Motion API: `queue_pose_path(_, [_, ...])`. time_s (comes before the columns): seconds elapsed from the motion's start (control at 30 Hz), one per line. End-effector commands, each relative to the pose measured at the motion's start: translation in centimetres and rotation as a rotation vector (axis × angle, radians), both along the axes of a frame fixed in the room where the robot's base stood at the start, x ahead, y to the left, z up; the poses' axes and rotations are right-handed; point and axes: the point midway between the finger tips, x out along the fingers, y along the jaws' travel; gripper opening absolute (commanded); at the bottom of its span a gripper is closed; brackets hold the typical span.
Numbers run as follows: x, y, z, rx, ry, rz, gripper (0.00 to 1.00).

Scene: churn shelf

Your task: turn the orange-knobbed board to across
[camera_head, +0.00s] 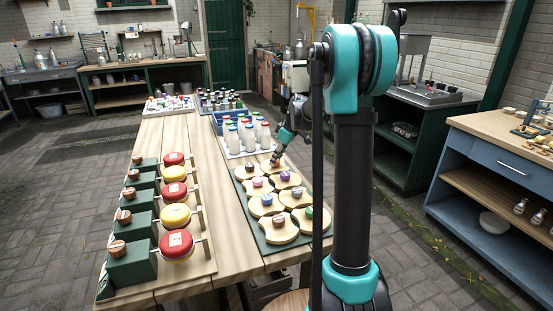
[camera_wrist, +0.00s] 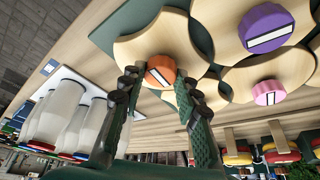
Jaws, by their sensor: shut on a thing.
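The orange knob (camera_wrist: 161,71) with a pale stripe sits on a pale wooden two-lobed board (camera_wrist: 150,38) in the wrist view. My gripper (camera_wrist: 158,84) has its two dark fingers at either side of this knob, shut on it. The stripe slants in the wrist view. In the head view my gripper (camera_head: 276,161) reaches down to the far right of the green tray (camera_head: 246,218), where the board (camera_head: 266,170) is partly hidden by it. I cannot tell how the board is turned there.
A purple knob (camera_wrist: 266,27) and a pink knob (camera_wrist: 269,92) sit on neighbouring boards close to my fingers. White bottles (camera_head: 248,138) with coloured caps stand just behind the tray.

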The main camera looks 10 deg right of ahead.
Motion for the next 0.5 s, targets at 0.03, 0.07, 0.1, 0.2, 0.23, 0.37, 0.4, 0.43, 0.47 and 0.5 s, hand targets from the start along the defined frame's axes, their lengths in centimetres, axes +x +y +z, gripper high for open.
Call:
queue_pose_path(0.03, [0.07, -0.08, 0.01, 0.0, -0.001, 0.009, 0.03])
queue_pose_path(0.07, [0.07, -0.08, 0.0, -0.001, -0.001, 0.017, 0.03])
queue_pose_path(0.1, [0.06, -0.07, 0.01, -0.001, -0.002, 0.023, 0.03])
queue_pose_path(0.2, [0.05, -0.06, 0.0, -0.001, 0.0, 0.033, 0.03])
queue_pose_path(0.23, [0.04, -0.07, 0.0, -0.002, -0.001, 0.035, 0.03])
queue_pose_path(0.37, [0.03, -0.06, 0.0, -0.001, 0.0, 0.039, 0.03])
queue_pose_path(0.4, [0.03, -0.06, 0.0, -0.001, 0.0, 0.039, 0.03])
queue_pose_path(0.43, [0.03, -0.06, 0.0, -0.001, 0.0, 0.039, 0.03])
queue_pose_path(0.47, [0.03, -0.06, 0.0, -0.001, 0.0, 0.039, 0.03])
queue_pose_path(0.5, [0.03, -0.06, 0.0, -0.002, -0.001, 0.038, 0.03])
